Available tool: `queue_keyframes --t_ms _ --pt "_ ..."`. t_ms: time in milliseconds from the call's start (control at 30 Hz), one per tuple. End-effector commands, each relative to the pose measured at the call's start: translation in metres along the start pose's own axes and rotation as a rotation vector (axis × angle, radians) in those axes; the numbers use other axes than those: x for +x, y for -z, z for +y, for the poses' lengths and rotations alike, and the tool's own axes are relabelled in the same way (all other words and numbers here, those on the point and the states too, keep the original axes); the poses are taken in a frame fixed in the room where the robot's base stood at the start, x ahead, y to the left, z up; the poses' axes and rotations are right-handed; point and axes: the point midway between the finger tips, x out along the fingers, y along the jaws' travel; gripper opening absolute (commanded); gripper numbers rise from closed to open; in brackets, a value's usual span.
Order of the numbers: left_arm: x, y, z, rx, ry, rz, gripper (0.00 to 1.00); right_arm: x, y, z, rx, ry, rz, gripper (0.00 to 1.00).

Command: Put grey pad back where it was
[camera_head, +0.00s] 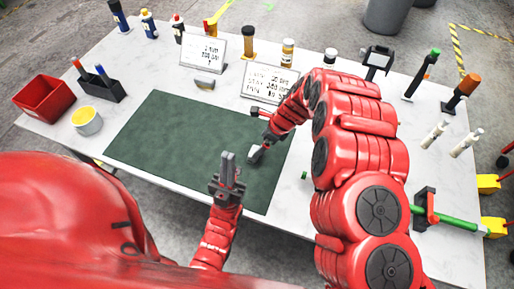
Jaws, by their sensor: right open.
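A small grey piece with a brownish lower edge (205,83) lies on the white table behind the green mat (165,135); I cannot tell whether it is the grey pad. My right gripper (254,132) is open above the right part of the mat. A light grey patch (255,154) shows at its near finger; I cannot tell whether this is the finger or a separate pad. My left gripper (229,168) is over the mat's near part, left of the right one. Its fingers look close together, with nothing clearly visible between them.
Two white sign cards (204,54) (268,84) stand behind the mat. A red bin (46,98), a dark holder (97,88) and a cup with yellow contents (87,121) stand left. Several bottles line the back. A green bar (445,219) lies right. The mat's left part is clear.

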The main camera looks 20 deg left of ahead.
Motion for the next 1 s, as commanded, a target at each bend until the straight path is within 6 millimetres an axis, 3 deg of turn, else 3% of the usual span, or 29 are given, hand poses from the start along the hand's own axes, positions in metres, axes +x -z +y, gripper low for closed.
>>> queue_keyframes --t_ms 233,333,1000 --pt "0.032 0.005 -0.002 0.0 0.0 0.001 0.0 -0.04 -0.004 0.002 0.001 -0.003 0.0 1.0" --pt "0.041 0.007 -0.002 0.0 0.0 0.001 0.0 -0.049 -0.003 0.002 0.001 -0.003 0.001 1.0" --pt "0.046 0.008 -0.002 0.0 0.0 0.001 0.0 -0.053 0.0 0.001 0.0 -0.003 0.001 1.0"
